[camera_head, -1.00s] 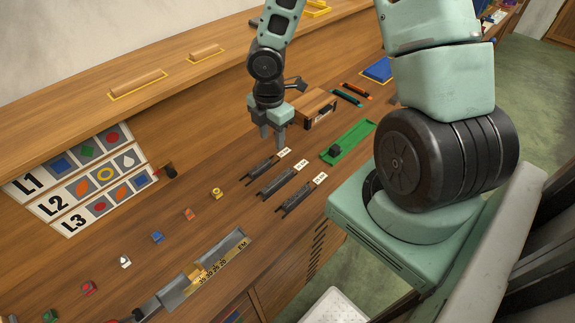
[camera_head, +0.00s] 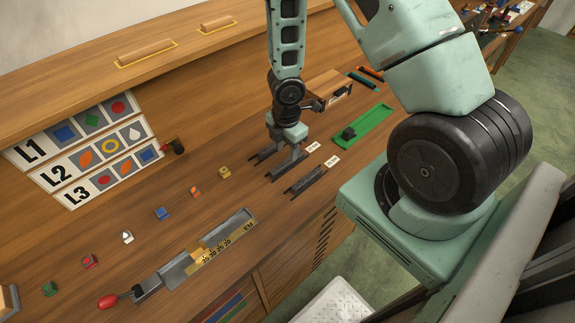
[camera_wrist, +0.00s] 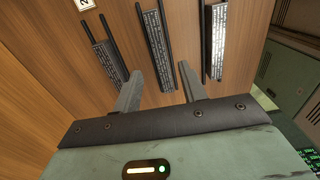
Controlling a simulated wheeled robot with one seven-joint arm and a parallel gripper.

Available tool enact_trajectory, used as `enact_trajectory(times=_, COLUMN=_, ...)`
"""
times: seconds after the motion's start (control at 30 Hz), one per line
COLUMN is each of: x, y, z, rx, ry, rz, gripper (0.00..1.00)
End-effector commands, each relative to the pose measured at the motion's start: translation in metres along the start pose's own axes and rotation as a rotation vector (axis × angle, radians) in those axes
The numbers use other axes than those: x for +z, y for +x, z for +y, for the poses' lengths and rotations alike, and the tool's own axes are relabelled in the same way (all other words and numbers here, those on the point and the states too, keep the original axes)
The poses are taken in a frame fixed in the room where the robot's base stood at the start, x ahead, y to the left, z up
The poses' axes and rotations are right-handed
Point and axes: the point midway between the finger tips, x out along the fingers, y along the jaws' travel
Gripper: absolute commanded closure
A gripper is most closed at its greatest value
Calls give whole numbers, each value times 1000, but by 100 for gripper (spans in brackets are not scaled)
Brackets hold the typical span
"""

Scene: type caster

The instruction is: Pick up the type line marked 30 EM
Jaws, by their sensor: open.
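Three dark type lines lie in slim holders on the wooden bench. In the wrist view they are a left line (camera_wrist: 107,62), a middle line (camera_wrist: 155,40) and a right line (camera_wrist: 216,42). The left holder has a white tag (camera_wrist: 86,4) with only a "2" visible. I cannot read which line is 30 EM. My gripper (camera_wrist: 161,92) is open and empty, its fingers spread either side of the middle holder's near end. In the head view my gripper (camera_head: 286,160) points down over the holders and partly hides them. The nearest line (camera_head: 307,180) is clear of it.
A green tray (camera_head: 372,128) with a dark block (camera_head: 349,133) lies to the right. A metal composing stick (camera_head: 207,250) with an EM scale, several coloured blocks, and a red-handled lever (camera_head: 109,301) lie to the left. Sign boards (camera_head: 85,160) stand behind.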

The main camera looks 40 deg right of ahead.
Motion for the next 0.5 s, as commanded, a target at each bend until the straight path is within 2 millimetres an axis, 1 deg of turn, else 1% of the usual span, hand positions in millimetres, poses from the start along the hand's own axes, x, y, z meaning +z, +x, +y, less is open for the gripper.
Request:
enact_trajectory(times=0.03, x=0, y=10, z=-1, rx=-2, ry=-4, rz=-2, gripper=58)
enact_trajectory(times=0.23, x=1, y=34, z=-3, rx=-3, ry=-3, rz=-1, gripper=58)
enact_trajectory(times=0.33, x=2, y=40, z=-3, rx=-2, ry=-3, rz=-1, gripper=58)
enact_trajectory(times=0.5, x=2, y=41, z=-2, rx=1, ry=-1, rz=0, gripper=58)
